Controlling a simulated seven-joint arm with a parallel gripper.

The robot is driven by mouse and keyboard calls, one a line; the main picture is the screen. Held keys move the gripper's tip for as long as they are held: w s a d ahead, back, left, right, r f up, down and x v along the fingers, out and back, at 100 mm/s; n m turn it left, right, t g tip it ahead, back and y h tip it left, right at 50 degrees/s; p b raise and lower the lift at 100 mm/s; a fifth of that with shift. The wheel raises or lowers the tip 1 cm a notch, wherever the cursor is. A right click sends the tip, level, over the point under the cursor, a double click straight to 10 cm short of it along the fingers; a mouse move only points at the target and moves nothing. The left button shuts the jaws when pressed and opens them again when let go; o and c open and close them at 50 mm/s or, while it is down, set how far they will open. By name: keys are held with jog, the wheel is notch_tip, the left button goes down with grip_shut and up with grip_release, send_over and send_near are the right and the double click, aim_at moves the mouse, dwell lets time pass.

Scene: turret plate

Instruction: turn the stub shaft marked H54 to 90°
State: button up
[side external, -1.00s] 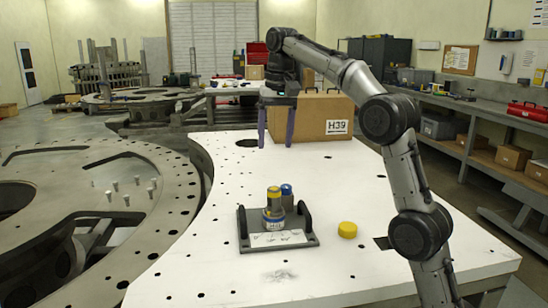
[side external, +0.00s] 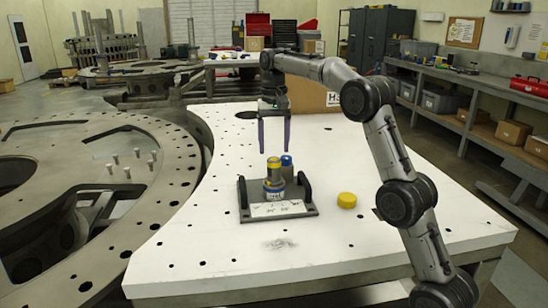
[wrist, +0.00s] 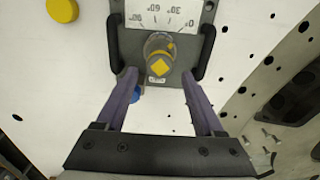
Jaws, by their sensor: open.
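A stub shaft (side external: 273,178) with a yellow top stands upright on a dark base plate (side external: 246,212). In the wrist view the shaft (wrist: 161,66) shows a yellow square top and a small label, too small to read. A white dial (wrist: 165,17) on the plate carries 0, 30, 60 and further marks. A blue-topped post (side external: 287,164) stands just behind the shaft; in the wrist view it is mostly hidden by a finger. My gripper (side external: 274,150) is open and empty, pointing down just above the shaft. In the wrist view its purple fingers (wrist: 159,80) spread either side of it.
Two dark handles (side external: 305,186) rise at the sides of the base plate. A yellow cap (side external: 347,200) lies on the white table (side external: 400,170) to the right. A cardboard box (side external: 310,97) stands behind my gripper. The table's front area is clear.

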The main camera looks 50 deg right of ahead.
aim_at(274, 159)
jog(key=shift+f, duration=2.15)
jog(key=c, duration=1.1)
jog(key=shift+o, duration=0.2)
jog(key=n, duration=0.5)
jog(key=shift+n, duration=0.3)
jog(key=n, duration=0.6)
jog(key=o, duration=1.1)
jog(key=shift+c, duration=0.2)
